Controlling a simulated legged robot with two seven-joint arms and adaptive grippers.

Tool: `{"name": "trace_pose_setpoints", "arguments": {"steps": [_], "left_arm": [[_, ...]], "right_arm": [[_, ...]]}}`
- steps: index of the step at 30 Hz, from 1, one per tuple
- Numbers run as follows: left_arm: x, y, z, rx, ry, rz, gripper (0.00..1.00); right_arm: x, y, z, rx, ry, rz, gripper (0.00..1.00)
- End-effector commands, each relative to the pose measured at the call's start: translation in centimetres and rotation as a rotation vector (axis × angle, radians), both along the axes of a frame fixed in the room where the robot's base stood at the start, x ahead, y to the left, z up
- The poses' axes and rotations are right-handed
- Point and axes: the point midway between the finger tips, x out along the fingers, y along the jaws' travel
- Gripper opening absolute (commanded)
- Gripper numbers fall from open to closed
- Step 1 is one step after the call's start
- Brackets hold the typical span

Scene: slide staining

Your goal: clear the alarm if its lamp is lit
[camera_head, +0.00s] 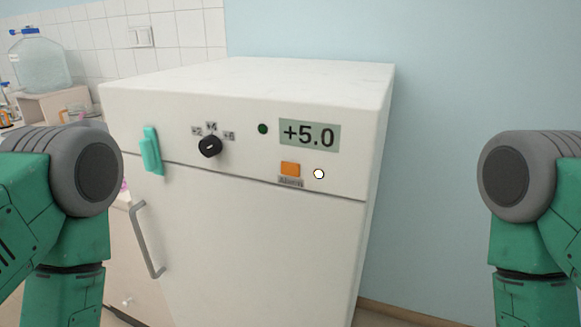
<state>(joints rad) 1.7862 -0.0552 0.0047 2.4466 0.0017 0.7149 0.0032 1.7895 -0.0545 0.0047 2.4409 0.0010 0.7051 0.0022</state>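A white fridge-like cabinet (250,230) stands in the middle. On its upper panel is an orange button (290,169) with a small label below that seems to read "Alarm". Just right of the button is a small round lamp (319,174); it is bright white with a yellowish edge and looks lit. A display (309,134) above reads +5.0. Left of the display is a dark green round lamp (263,129) that looks unlit. Parts of my two arms show at the left and right edges; neither gripper is in view.
A black knob (209,146) with marks +2, +4 and +6, a teal latch-like piece (151,150) and a grey door handle (147,240) are on the cabinet's left. A water bottle (38,60) stands far left. The space before the panel is clear.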

Motion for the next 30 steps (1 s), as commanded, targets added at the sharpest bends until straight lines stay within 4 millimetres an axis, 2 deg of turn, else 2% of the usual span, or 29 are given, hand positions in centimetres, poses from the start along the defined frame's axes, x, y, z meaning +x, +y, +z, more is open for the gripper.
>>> {"name": "trace_pose_setpoints", "arguments": {"steps": [1, 3, 30], "left_arm": [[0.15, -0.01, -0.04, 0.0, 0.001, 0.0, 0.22], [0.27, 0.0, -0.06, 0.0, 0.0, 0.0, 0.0], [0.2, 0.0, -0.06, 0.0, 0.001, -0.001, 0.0]], "right_arm": [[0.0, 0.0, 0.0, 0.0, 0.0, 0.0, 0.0], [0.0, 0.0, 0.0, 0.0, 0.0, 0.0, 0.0], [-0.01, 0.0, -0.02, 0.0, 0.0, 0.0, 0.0]]}}
